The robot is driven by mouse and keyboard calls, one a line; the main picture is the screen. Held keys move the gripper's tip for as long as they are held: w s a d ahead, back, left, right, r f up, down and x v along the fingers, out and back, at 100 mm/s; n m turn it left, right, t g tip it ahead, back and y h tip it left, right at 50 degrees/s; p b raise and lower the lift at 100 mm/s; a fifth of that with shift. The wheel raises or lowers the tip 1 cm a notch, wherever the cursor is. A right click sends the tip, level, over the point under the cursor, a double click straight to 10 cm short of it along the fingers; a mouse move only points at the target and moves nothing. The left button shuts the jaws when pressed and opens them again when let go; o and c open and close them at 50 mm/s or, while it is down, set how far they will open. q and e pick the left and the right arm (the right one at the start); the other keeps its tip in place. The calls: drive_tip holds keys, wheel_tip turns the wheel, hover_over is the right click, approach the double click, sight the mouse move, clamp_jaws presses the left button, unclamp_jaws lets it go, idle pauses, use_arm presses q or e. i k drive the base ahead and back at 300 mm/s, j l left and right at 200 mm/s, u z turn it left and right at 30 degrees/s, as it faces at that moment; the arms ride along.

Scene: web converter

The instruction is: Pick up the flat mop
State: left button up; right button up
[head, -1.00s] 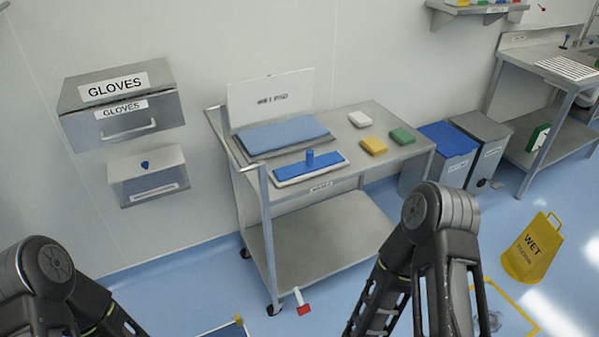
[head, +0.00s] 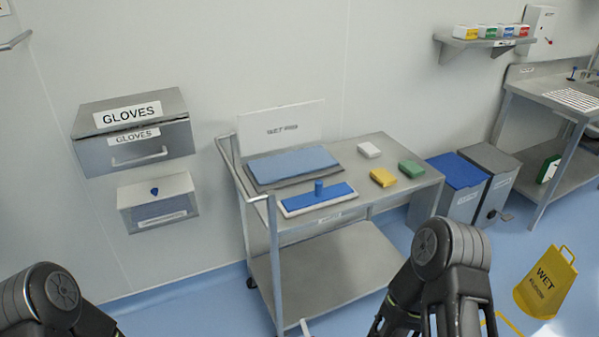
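The flat mop (head: 317,199) has a blue top with a short blue upright socket and a pale pad under it. It lies on the top shelf of the steel cart (head: 345,215), near the front left edge. A folded blue cloth or pad (head: 292,166) lies just behind it. Dark arm parts of mine show at the lower left and lower right, both in front of the cart and apart from the mop. No gripper fingertips can be made out in the head view.
White, yellow (head: 383,177) and green (head: 411,169) blocks lie on the cart's right side. A sign (head: 282,129) stands at its back. Blue-lidded (head: 457,172) and grey bins stand right of it. A yellow wet-floor sign (head: 546,284) stands lower right. Glove boxes (head: 135,130) hang left.

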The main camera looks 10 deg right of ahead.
sight(322, 197)
drive_tip(key=i+u, duration=0.15)
drive_tip(key=i, duration=0.45)
drive_tip(key=i+l+u, duration=0.2)
drive_tip(key=i, duration=0.35)
